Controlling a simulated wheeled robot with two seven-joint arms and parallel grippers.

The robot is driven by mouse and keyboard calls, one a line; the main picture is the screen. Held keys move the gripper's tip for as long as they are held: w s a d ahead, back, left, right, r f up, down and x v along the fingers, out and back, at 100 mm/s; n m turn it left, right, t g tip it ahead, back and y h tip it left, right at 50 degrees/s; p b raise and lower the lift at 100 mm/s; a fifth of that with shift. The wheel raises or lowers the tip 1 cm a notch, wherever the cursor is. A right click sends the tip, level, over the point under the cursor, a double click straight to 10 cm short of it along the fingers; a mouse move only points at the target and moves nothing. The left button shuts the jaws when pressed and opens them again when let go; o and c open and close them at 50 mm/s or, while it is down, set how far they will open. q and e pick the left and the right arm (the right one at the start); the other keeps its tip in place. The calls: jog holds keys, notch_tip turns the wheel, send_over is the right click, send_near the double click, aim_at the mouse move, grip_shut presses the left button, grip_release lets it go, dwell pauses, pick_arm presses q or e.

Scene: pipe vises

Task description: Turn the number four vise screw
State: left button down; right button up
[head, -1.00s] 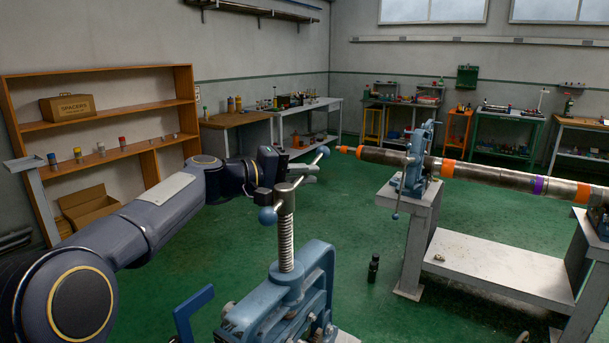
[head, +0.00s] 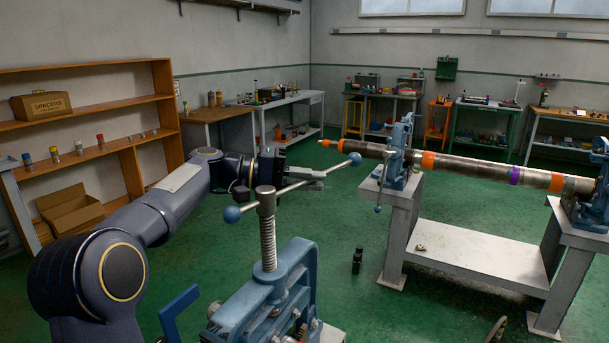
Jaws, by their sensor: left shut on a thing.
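The nearest blue vise (head: 276,290) stands at the bottom centre, with its threaded screw (head: 268,242) upright. A steel cross handle (head: 280,190) with blue ball ends passes through the screw's head. My left gripper (head: 312,178) is shut on the handle, on its right half near the far ball. No number shows on this vise, so I cannot tell which one it is. My right gripper is not in view. A second blue vise (head: 396,160) on a grey stand grips a long pipe (head: 462,168) with orange and purple bands. A third blue vise (head: 600,180) is at the right edge.
The grey stand (head: 470,252) has a low shelf. A black bottle (head: 357,261) stands on the green floor. A wooden shelf unit (head: 88,130) with a spacers box (head: 41,105) is at left. Benches line the back wall.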

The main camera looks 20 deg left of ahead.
pick_arm(q)
jog(key=shift+d+r, duration=0.15)
jog(key=shift+r, duration=0.05)
jog(key=c, duration=1.5)
grip_release()
jog(key=shift+o, duration=0.2)
jog(key=shift+f, duration=0.1)
jog(key=b+v, duration=0.1)
jog(key=v, duration=0.6)
jog(key=shift+a+g, duration=0.3)
jog(key=shift+a, duration=0.05)
jog(key=shift+s, duration=0.15)
